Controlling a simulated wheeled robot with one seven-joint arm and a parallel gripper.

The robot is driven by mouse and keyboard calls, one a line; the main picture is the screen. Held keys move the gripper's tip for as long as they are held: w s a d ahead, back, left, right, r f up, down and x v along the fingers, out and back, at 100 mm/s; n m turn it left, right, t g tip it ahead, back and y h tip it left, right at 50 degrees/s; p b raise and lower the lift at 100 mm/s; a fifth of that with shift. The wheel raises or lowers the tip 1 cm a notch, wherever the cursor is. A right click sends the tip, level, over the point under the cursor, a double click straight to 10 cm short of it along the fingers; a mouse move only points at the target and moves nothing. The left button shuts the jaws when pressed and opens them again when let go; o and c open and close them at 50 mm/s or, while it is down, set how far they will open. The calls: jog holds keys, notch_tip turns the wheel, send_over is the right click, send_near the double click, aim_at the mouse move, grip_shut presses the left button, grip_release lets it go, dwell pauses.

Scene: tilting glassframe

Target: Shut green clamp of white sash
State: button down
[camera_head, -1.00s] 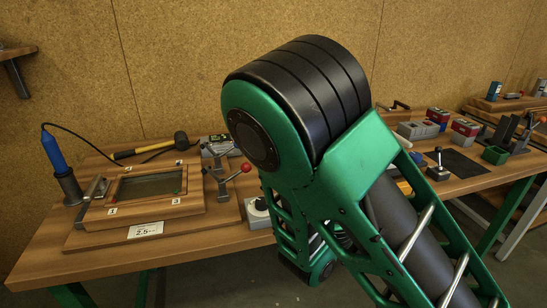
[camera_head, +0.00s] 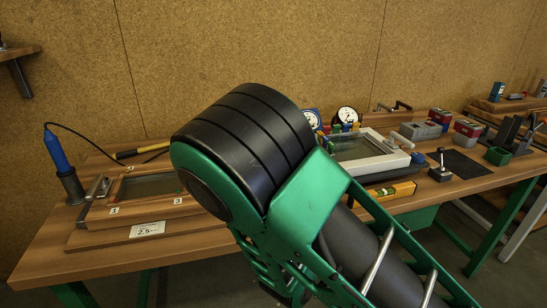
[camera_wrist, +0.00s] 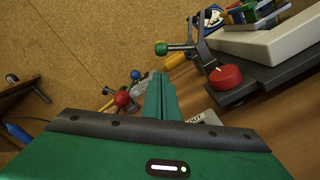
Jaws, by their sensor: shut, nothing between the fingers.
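The white sash (camera_head: 396,157) is a pale frame around a dark pane, right of my arm in the head view. In the wrist view its white edge (camera_wrist: 262,45) is at upper right on a dark base. The green clamp (camera_wrist: 161,48) shows there as a green ball on a rod joined to a dark metal arm, beside the sash. The rod points left, away from the sash. My gripper (camera_wrist: 160,78) has its green fingers together and empty, pointing up the picture below the green ball, apart from it. My arm hides it in the head view.
A red knob (camera_wrist: 225,77) sits on the dark base near the clamp. Another red ball (camera_wrist: 122,99) and a blue ball (camera_wrist: 136,75) stand left of my fingers. A wooden frame (camera_head: 150,187), two gauges (camera_head: 346,115) and a yellow level (camera_head: 392,191) share the bench.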

jog(key=x, duration=0.8)
jog(key=shift+w+r, duration=0.2)
jog(key=shift+w, duration=0.2)
jog(key=shift+a, duration=0.1)
dwell(0.4)
